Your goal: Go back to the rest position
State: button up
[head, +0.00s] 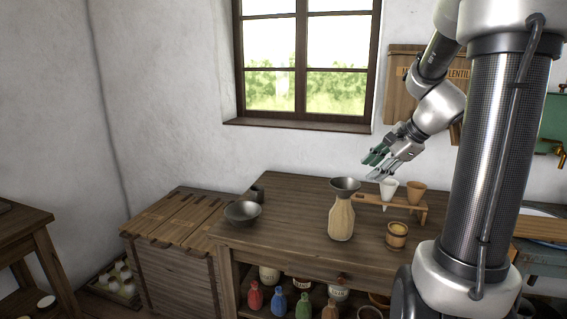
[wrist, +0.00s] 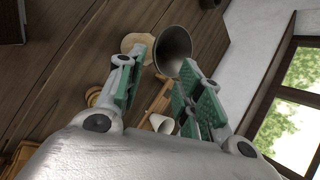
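My gripper (head: 377,165) is in the air above the wooden table (head: 290,213), near the front of the window wall. Its two green-padded fingers are spread apart, and the wrist view shows the gripper (wrist: 160,85) open with nothing held between the pads. A grey metal funnel (head: 345,185) sits in the mouth of a pale wooden bottle (head: 341,219) below and to the left of the gripper. The wrist view also shows the funnel (wrist: 173,48), seen beyond the fingertips.
A small rack (head: 373,199) holds a white cone (head: 389,187) and a tan cone (head: 416,190). A small wooden cup (head: 397,234) stands in front of it. A dark bowl (head: 242,212) stands at the table's left. Bottles and jars fill the shelf below. The window (head: 306,70) is behind.

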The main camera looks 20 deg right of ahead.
jog(key=s+a+f+n+g, duration=0.2)
jog(key=s+n+g, duration=0.1)
jog(key=s+n, duration=0.55)
jog(key=s+a+r+n+h, duration=0.3)
jog(key=s+a+r+n, duration=0.2)
jog(key=s+a+n, duration=0.3)
jog(key=shift+s+a+n+t, duration=0.15)
jog(key=shift+s+n+t, duration=0.15)
jog(key=shift+s+n, duration=1.3)
